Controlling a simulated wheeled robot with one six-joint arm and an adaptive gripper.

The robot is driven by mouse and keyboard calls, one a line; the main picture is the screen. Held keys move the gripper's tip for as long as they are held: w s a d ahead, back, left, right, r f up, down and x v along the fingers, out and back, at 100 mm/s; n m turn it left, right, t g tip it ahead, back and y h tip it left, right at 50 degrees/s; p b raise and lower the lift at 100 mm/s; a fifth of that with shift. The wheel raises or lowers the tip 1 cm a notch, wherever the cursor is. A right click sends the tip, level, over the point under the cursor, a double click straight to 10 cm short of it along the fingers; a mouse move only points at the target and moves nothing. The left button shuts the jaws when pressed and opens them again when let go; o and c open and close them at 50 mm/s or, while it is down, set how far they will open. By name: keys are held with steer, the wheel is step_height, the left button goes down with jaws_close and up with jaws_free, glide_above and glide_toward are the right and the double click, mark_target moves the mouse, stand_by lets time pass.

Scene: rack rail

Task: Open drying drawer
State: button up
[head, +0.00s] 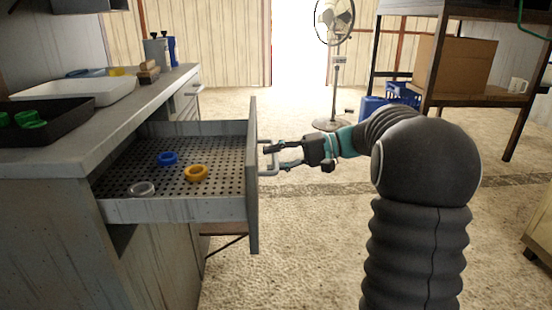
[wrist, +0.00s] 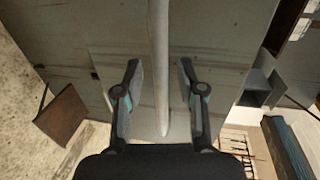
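The drying drawer (head: 177,208) is pulled out from the grey cabinet. Its perforated floor holds a blue ring (head: 168,158), an orange ring (head: 196,173) and a pale grey ring (head: 142,189). A metal bar handle (head: 268,147) stands on the outer face of the drawer front (head: 252,180). My gripper (head: 281,155) is at this handle. In the wrist view the handle (wrist: 159,60) runs between the two fingers of my gripper (wrist: 160,75). Gaps show on both sides of the bar, so the fingers are open and appear clear of it.
The counter (head: 120,105) above the drawer holds a black tray (head: 62,130) with green items and a white tray (head: 75,93). A fan (head: 334,70) stands at the back. A shelf (head: 470,100) with a cardboard box (head: 455,66) is at right. Floor in front of the drawer is clear.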

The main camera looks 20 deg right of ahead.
steer(key=v, duration=1.2)
steer(key=shift+s, duration=0.1)
